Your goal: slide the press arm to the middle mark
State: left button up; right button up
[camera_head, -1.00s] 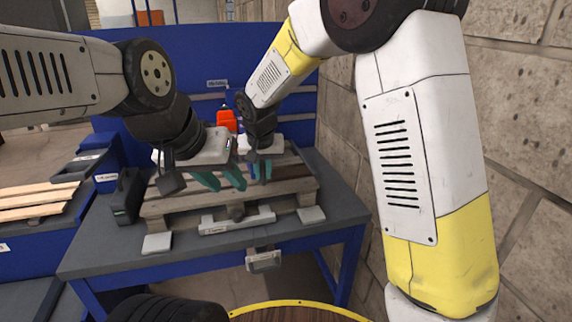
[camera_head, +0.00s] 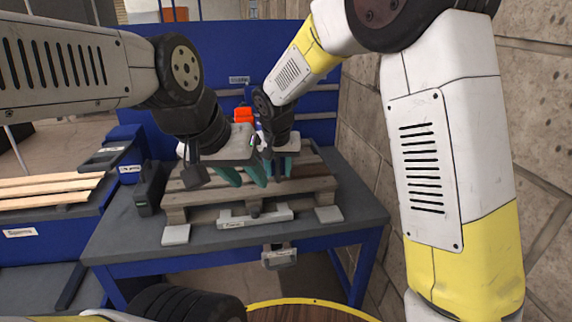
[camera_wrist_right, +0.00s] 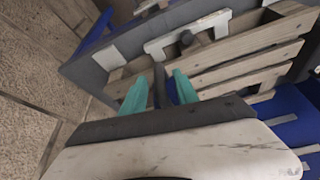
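My left gripper (camera_head: 243,177) is open and empty, with its teal fingers pointing down over the pallet (camera_head: 322,184). My right gripper (camera_head: 282,172) is just to its right, also over the pallet. In the right wrist view the right gripper's teal fingers (camera_wrist_right: 160,80) are apart, with a dark upright bar (camera_wrist_right: 159,88) between them. The bar may be part of the press arm; a narrow gap seems to show on each side of it. The rest of the press arm and the middle mark cannot be made out; the grippers and arms hide that area.
The pallet lies on a grey-topped blue table (camera_head: 130,235). An orange object (camera_head: 243,113) is behind. A stone wall (camera_head: 535,120) stands close on the right.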

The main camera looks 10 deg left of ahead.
jog(key=v, duration=0.7)
jog(key=shift+s+r, duration=0.15)
jog(key=shift+r, duration=0.15)
